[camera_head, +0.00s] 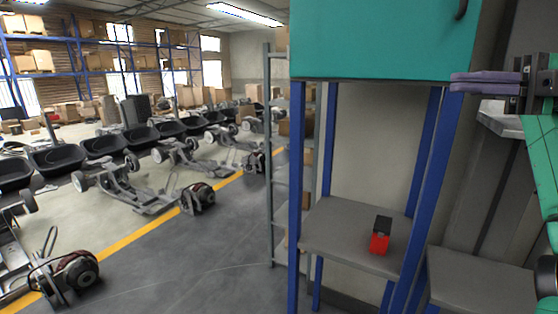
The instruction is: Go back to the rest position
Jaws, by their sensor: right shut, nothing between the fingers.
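My right gripper (456,81) comes in from the right edge at the upper right. Its purple fingers point left and are shut with nothing between them. In the picture the fingertips overlap the blue post just under the teal cabinet (385,40); I cannot tell whether they touch it. My green and grey right arm shows along the right edge. My left gripper is not in view.
A red and black item (380,236) sits on the grey shelf (335,232) below the cabinet. Another grey surface (480,285) is at the lower right. Chassis (125,185) and black seats stand in rows at left, beyond a yellow line (150,228). The dark floor between is mostly clear.

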